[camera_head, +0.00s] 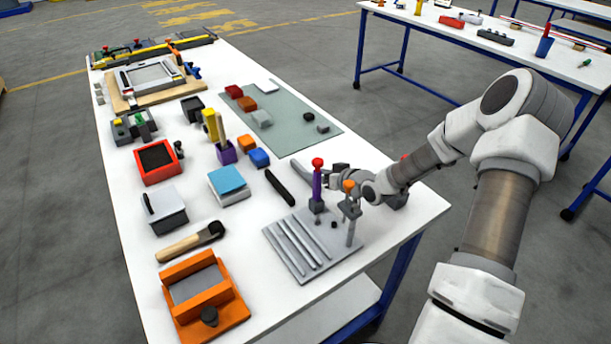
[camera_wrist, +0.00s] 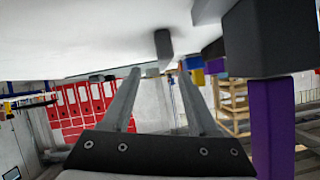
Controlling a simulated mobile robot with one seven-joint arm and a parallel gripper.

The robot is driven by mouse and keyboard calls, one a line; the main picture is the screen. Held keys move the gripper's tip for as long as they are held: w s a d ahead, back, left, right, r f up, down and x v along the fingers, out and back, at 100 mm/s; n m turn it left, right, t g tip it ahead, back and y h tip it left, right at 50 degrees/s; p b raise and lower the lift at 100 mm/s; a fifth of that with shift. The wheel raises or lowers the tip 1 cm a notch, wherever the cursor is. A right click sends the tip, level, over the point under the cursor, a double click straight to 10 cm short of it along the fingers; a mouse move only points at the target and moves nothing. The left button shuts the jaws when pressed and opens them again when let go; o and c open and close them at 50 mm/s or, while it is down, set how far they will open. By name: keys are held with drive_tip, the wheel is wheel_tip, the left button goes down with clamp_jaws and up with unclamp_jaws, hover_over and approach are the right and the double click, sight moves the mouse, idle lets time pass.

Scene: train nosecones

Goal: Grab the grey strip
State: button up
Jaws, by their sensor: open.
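Several long grey strips (camera_head: 298,246) lie side by side on a grey plate (camera_head: 340,262) near the front of the white table in the head view. I cannot tell which one the task means. My gripper (camera_head: 316,175) is low over the table, just behind the plate and beside upright tools; these partly hide its jaws. In the wrist view my gripper's two fingers (camera_wrist: 158,70) stand apart with nothing between them. A small dark grey block (camera_wrist: 163,43) shows beyond the fingertips. The grey strips cannot be made out in the wrist view.
A purple tool with a red top (camera_head: 317,182) and an orange-topped tool (camera_head: 349,205) stand at the plate. A purple shaft (camera_wrist: 272,130) is close on the right in the wrist view. A black strip (camera_head: 279,187), blue block (camera_head: 259,158) and green mat (camera_head: 290,130) lie nearby.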

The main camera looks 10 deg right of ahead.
drive_tip(key=x, duration=0.4)
drive_tip(key=shift+s+a+f, duration=0.1)
drive_tip(key=shift+a, duration=0.15)
clamp_jaws()
